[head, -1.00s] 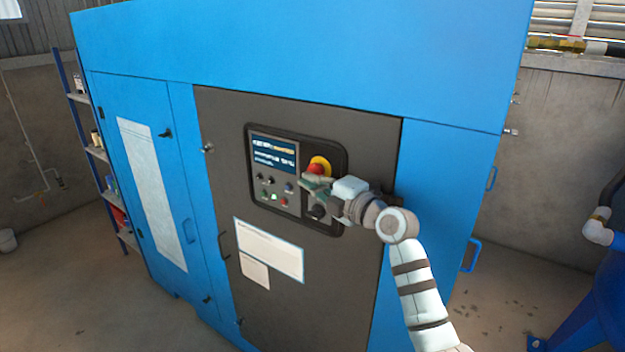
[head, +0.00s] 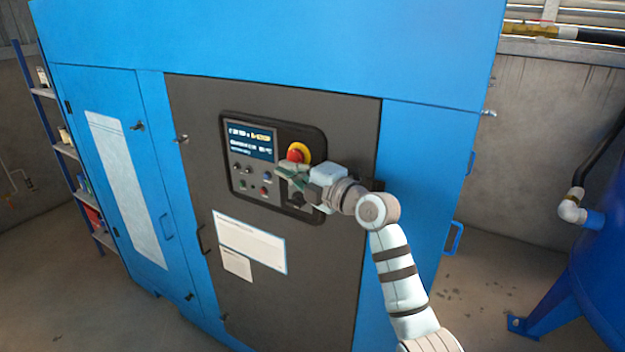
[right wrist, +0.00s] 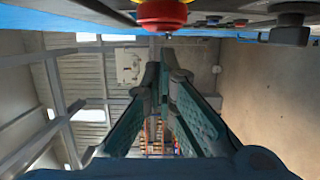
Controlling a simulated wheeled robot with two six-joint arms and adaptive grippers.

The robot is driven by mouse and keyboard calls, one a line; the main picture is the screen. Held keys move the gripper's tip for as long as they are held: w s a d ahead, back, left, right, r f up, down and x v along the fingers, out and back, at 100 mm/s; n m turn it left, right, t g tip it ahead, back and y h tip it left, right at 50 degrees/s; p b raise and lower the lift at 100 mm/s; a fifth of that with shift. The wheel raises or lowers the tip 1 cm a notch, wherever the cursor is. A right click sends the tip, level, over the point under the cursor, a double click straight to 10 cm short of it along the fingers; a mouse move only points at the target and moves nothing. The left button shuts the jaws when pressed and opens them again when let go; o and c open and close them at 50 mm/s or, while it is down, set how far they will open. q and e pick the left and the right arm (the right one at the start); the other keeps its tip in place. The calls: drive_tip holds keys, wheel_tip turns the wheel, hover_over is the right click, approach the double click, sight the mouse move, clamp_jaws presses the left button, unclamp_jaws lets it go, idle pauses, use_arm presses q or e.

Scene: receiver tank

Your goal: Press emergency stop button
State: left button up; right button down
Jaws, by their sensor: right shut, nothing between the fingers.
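The emergency stop button (head: 296,153) is a red mushroom head on a yellow ring, at the upper right of the dark control panel (head: 314,137) on the blue machine. In the right wrist view the red button (right wrist: 162,14) is at the top edge, partly cut off. My right gripper (head: 283,174) is in front of the panel, just below the button, and hides some of the panel. In the right wrist view its fingers (right wrist: 166,62) meet at the tips with nothing between them. They appear apart from the button. My left gripper is not in view.
The panel also has a screen (head: 250,141), small buttons and a dark rotary knob (head: 297,200). White label sheets (head: 250,242) are on the grey door below. A blue tank (head: 600,270) stands at the right, and a shelf (head: 67,150) at the left. The floor between is open.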

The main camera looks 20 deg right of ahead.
drive_tip(key=s+a+b+v, duration=0.1)
drive_tip(key=a+v, duration=0.1)
drive_tip(key=v, duration=0.8)
drive_tip(key=shift+s+r+b, duration=0.3)
drive_tip(key=shift+d, duration=0.15)
